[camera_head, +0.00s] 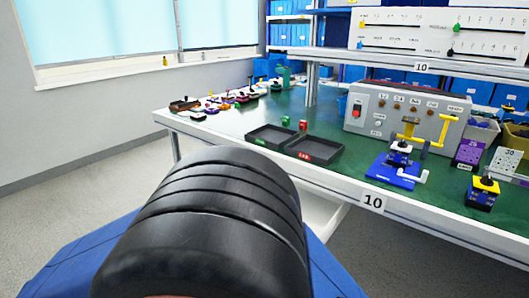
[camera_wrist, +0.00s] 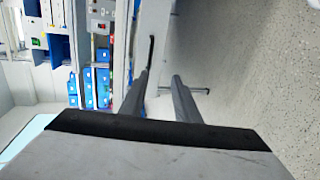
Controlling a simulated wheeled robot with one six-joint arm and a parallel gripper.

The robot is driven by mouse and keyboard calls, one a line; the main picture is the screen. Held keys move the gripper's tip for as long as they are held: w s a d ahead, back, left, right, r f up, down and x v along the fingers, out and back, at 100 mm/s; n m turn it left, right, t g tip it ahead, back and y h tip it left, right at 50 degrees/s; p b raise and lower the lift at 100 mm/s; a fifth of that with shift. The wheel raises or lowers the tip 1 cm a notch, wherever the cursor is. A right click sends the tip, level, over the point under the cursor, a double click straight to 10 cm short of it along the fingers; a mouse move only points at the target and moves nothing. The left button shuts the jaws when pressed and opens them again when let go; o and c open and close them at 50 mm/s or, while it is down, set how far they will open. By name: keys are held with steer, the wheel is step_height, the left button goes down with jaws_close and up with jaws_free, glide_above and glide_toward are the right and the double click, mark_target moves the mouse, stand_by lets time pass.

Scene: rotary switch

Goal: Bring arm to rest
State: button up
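My gripper (camera_wrist: 160,77) shows in the wrist view, with its two dark fingers apart and nothing between them. It points past shelving toward the floor, clear of any object. In the head view, a black ribbed part with blue panels, my own body, fills the lower left, and my gripper is not seen there. On the green workbench (camera_head: 230,122), a grey control box (camera_head: 383,124) with a red switch and several knobs stands at the back right. A blue device with a white handle (camera_head: 397,167) stands in front of it.
Two black trays (camera_head: 315,150) lie near the bench's front edge. A yellow-topped blue device (camera_head: 483,192) stands at the right. Small parts (camera_head: 225,102) line the back left. A shelf with slider panels (camera_head: 440,35) hangs above the bench. Grey floor (camera_head: 75,205) is open at the left.

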steer(key=w+d+r+m+g+y, duration=0.1)
steer(key=w+d+r+g, duration=0.2)
steer(key=d, duration=0.7)
steer(key=w+d+r+m+g+y, duration=0.1)
steer(key=w+d+m+g, duration=0.15)
steer(key=w+d, duration=0.45)
steer(key=w+d+r+m+g, duration=0.1)
steer(key=w+d+r+g, duration=0.15)
steer(key=d, duration=0.95)
steer(key=s+d+m+y, duration=0.2)
steer(key=s+d+y, duration=0.2)
steer(key=d, duration=0.8)
steer(key=s+d+m+t+y, duration=0.1)
steer(key=s+d+m+y, duration=0.2)
steer(key=s+d, duration=0.5)
steer(key=d+r+y, duration=0.1)
steer(key=d, duration=0.3)
steer(key=shift+t, duration=0.3)
